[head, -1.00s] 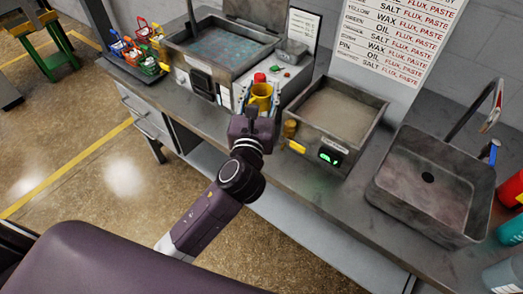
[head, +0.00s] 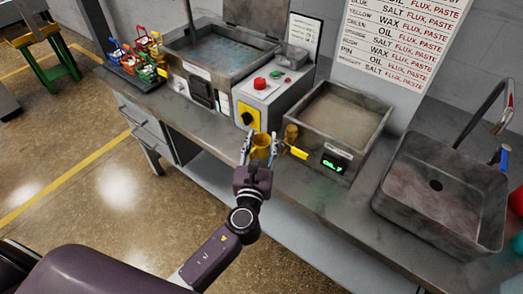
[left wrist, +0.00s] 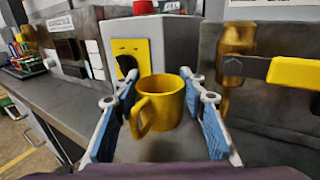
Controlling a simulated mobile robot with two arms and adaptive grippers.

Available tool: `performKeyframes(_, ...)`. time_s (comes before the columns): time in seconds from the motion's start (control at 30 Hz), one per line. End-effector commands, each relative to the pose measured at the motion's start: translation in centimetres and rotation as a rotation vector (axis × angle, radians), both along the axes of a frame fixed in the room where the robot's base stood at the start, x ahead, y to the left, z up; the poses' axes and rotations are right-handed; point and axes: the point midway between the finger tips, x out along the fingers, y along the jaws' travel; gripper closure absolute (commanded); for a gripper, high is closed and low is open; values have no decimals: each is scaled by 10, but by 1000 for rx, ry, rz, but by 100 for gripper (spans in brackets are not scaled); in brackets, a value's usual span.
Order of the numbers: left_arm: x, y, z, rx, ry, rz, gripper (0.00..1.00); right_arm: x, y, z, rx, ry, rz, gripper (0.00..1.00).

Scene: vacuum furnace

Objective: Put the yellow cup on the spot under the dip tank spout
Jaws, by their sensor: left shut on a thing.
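The yellow cup (head: 261,146) is upright between the fingers of my left gripper (head: 259,150), which is shut on it. In the left wrist view the cup (left wrist: 168,103) shows its handle toward the left, with a blue-padded finger on each side. The dip tank (head: 335,118) has a brass spout (head: 291,134) with a yellow lever (head: 299,153) on its left front side. In the left wrist view the spout (left wrist: 234,62) is right of and beyond the cup. I cannot tell whether the cup touches the bench. My right gripper is not in view.
A control box with a red button (head: 260,83) and yellow switch (head: 248,115) stands behind the cup. A blue-liquid tank (head: 213,58) and coloured baskets (head: 146,52) are further left. A sink (head: 437,188) is right. The bench front edge is close to the cup.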

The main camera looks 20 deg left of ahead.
Motion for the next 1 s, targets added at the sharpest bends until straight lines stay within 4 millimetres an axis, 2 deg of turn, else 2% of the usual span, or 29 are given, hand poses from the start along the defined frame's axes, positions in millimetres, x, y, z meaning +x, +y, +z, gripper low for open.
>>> performKeyframes(0.03, 0, 0, -12, 3, 2, -1, 90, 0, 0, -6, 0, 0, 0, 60)
performKeyframes(0.2, 0, 0, -30, 4, 2, -1, 90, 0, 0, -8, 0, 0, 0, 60)
performKeyframes(0.63, 0, 0, -37, 1, 0, -1, 90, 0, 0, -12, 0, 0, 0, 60)
performKeyframes(0.67, 0, 0, -37, 1, 1, 0, 61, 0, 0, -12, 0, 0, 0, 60)
performKeyframes(0.7, 0, 0, -36, 1, 1, 0, 56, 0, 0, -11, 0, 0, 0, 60)
performKeyframes(0.8, 0, 0, -36, 1, 1, 0, 45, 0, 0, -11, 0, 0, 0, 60)
performKeyframes(1.0, 0, 0, -36, 1, 1, -1, 44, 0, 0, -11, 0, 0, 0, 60)
